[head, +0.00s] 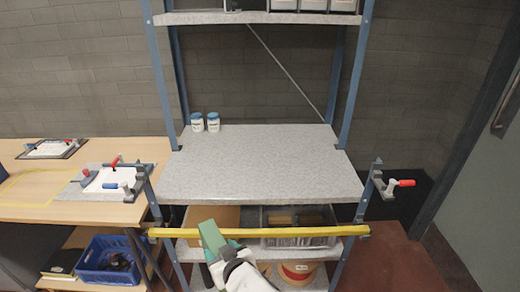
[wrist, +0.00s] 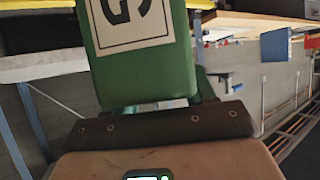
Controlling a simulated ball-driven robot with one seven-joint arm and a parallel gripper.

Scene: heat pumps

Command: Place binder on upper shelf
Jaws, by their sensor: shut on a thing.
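My gripper (head: 222,250) is shut on a green binder (head: 211,234), in front of the rack at about the height of the yellow bar. In the wrist view the binder (wrist: 180,72) fills the upper middle and shows a white label with a dark letter. The jaws' grip on it is partly hidden there. The blue-post rack has a wide grey shelf (head: 270,170) above and beyond the binder. A higher shelf (head: 250,18) crosses the top of the head view.
A yellow bar (head: 300,231) crosses the rack front, with a red-handled clamp (head: 395,184) at right. Two white jars (head: 205,122) stand at the wide shelf's back left; the rest is clear. A lower shelf holds a grey bin (head: 310,240). A wooden bench (head: 40,205) stands left.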

